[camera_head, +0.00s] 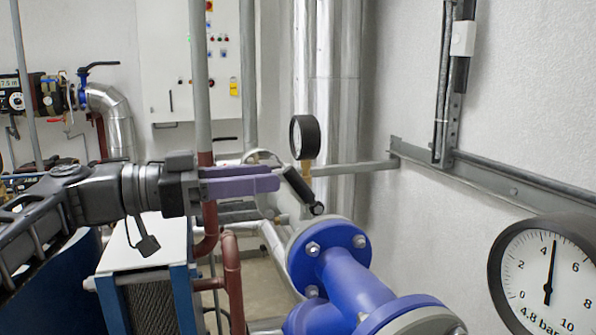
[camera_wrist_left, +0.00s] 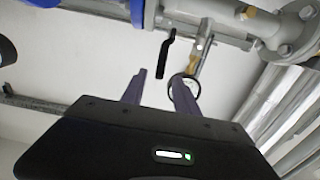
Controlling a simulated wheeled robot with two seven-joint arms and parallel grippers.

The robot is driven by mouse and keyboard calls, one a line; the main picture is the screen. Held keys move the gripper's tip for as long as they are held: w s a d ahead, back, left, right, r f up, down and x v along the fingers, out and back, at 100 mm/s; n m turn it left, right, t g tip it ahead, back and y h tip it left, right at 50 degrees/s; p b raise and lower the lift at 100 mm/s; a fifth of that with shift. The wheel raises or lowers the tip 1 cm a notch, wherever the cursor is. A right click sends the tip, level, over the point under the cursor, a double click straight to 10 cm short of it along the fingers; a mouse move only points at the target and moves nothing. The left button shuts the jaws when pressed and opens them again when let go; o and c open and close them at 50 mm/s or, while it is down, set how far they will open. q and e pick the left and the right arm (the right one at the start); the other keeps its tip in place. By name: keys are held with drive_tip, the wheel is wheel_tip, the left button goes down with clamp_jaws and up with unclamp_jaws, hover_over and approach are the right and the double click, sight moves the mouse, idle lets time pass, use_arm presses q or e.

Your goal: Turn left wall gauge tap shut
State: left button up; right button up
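A round black-rimmed gauge (camera_head: 305,137) stands upright on a brass stem (camera_head: 306,171) at the wall pipe, mid-picture in the head view. A black tap lever (camera_head: 298,187) slants down to the right just below it. My left gripper (camera_head: 279,177) has purple fingers and reaches in from the left, its tips close beside the lever's upper end. In the left wrist view, the fingers (camera_wrist_left: 158,74) are apart, and the black lever (camera_wrist_left: 167,55) shows between and beyond their tips. I cannot tell whether they touch it. My right gripper is out of view.
A blue flanged pipe (camera_head: 350,275) stands in the foreground below the lever. A large gauge (camera_head: 548,278) reading 4.8 bar is at the lower right. Reddish pipes (camera_head: 232,275) and a white-topped blue unit (camera_head: 148,245) lie below my left arm.

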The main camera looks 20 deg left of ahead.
sight(297, 174)
use_arm(q)
drive_tip(key=p+x, duration=0.2)
drive_tip(key=x, duration=0.3)
drive_tip(key=shift+d+r, duration=0.15)
drive_tip(key=shift+w+d, duration=0.35)
drive_tip(key=shift+d, duration=0.1)
clamp_jaws()
idle(0.9)
